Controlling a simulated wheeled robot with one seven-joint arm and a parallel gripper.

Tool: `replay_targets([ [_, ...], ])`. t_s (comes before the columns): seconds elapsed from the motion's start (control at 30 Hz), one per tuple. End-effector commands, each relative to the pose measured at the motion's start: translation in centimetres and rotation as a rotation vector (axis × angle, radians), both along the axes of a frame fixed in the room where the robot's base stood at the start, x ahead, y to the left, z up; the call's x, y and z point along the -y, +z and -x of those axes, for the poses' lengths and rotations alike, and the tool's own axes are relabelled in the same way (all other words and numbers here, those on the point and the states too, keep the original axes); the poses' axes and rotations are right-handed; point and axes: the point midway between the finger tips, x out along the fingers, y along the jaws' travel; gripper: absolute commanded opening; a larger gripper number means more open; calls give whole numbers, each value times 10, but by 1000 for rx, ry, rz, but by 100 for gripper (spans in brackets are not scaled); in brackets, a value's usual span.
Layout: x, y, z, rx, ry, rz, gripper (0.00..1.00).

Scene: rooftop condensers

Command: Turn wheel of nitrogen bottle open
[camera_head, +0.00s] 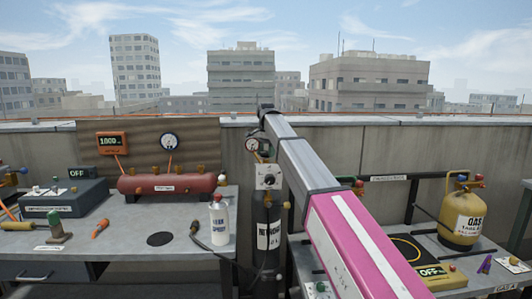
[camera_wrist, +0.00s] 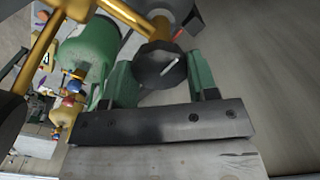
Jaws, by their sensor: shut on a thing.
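The nitrogen bottle (camera_head: 268,240) is a dark upright cylinder with a white label, just left of my arm in the head view. Its wheel is hidden there behind my arm. In the wrist view a dark round wheel (camera_wrist: 152,66) with a white mark sits on brass fittings (camera_wrist: 128,16). My gripper (camera_wrist: 160,76) has its green fingers on either side of this wheel and is shut on it. The fingertips cannot be made out in the head view.
A gauge (camera_head: 252,145) is close to my arm's end. A yellow gas bottle (camera_head: 461,219) stands on the right bench. A concrete wall (camera_head: 340,155) runs behind.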

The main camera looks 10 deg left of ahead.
Motion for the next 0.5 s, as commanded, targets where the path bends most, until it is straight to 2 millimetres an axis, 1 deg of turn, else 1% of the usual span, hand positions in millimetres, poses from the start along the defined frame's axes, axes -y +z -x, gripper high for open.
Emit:
replay_targets([
  [0.2, 0, 1, 0, 0, -1, -1, 30],
  [0.23, 0, 1, 0, 0, -1, -1, 63],
  [0.27, 0, 0, 0, 0, -1, -1, 73],
  [0.3, 0, 0, 0, 0, -1, -1, 79],
  [0.5, 0, 0, 0, 0, -2, -1, 79],
])
